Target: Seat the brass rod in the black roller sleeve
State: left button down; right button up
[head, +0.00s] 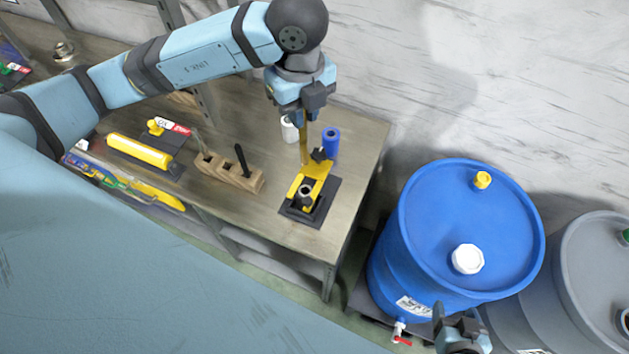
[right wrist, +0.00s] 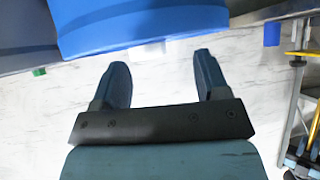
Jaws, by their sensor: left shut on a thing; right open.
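My left gripper (head: 302,116) is shut on the brass rod (head: 303,146), which hangs upright below its fingers. The rod's lower end is in front of or over the back part of a yellow bracket (head: 318,170); I cannot tell whether they touch. The black roller sleeve (head: 306,193) sits at the front of this bracket on a dark base plate (head: 325,205). The rod is apart from the sleeve, behind it in the picture. My right gripper (head: 461,327) is open and empty in front of the blue barrel, and its spread fingers show in the right wrist view (right wrist: 162,85).
On the bench (head: 270,215) are a wooden block (head: 228,173) with dark tools, a yellow cylinder (head: 140,150), a blue cylinder (head: 331,142) and a white one (head: 289,130). A blue barrel (head: 470,220) and a grey barrel (head: 590,270) stand right of the bench.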

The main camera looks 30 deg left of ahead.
pick_arm(q)
send_over(304, 163)
jog(key=f, duration=0.8)
jog(key=shift+w+a+f, duration=0.15)
jog(key=shift+w+a, duration=0.1)
jog(key=shift+a, duration=0.1)
notch_tip(304, 163, down, 6)
jog(key=b, duration=0.3)
jog(key=shift+d+f, duration=0.1)
jog(key=shift+f+b, duration=0.4)
notch_tip(304, 163, down, 4)
jog(key=b, duration=0.2)
jog(key=shift+w+f+b, duration=0.1)
jog(key=shift+f+b, duration=0.1)
jog(key=shift+b, duration=0.1)
pick_arm(e)
jog(key=shift+n, duration=0.3)
jog(key=f, duration=0.2)
jog(key=a+f, duration=0.1)
jog(key=f, duration=0.2)
jog(key=shift+w+a, duration=0.1)
jog(key=shift+a, duration=0.05)
jog(key=shift+y, duration=0.3)
